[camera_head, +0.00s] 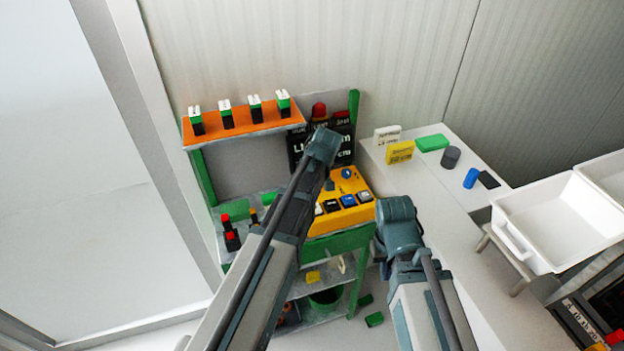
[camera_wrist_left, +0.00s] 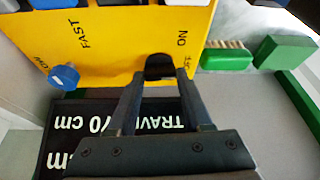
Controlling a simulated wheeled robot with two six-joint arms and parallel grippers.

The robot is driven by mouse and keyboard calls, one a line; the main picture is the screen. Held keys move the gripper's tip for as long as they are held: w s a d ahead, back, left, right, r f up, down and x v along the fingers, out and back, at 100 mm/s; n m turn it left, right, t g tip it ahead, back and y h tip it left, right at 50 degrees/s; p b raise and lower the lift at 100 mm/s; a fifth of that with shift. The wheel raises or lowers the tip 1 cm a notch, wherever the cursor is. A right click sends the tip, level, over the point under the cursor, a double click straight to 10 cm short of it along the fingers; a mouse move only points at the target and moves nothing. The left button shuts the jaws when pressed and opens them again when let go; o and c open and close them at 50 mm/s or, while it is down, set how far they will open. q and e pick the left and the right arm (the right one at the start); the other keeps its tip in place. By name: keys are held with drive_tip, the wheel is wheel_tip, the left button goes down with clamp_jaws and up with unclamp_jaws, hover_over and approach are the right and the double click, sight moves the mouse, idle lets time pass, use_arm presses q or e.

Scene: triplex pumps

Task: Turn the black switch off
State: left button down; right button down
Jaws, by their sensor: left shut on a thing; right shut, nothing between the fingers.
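The black switch (camera_wrist_left: 159,66) is a small dark knob on the yellow control panel (camera_wrist_left: 120,48) in the left wrist view. My left gripper (camera_wrist_left: 158,78) has its two fingers closed on it, one on each side. An "ON" label is beside the switch; a smaller label near it is hard to read. In the head view, the yellow panel (camera_head: 318,226) is partly covered by my left arm, and the left gripper is mostly hidden there. My right gripper (camera_head: 385,267) is beside the white table, away from the panel, shut and empty.
A blue knob (camera_wrist_left: 64,76) is on the same panel, by the "FAST" label. A black display board (camera_head: 341,145) stands behind the panel. An orange shelf (camera_head: 242,129) holds several switches. The white table (camera_head: 435,195) at right holds boxes, and a white bin (camera_head: 552,220) is beyond it.

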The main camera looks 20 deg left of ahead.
use_arm(q)
drive_tip(key=shift+m+h, duration=0.3)
drive_tip(key=shift+m, duration=0.2)
idle(0.3)
drive_tip(key=c, duration=0.6)
unclamp_jaws()
drive_tip(key=p+v, duration=1.2)
drive_tip(key=v, duration=0.2)
drive_tip(key=shift+p, duration=0.4)
drive_tip(key=shift+s+f, duration=0.1)
drive_tip(key=shift+f, duration=0.1)
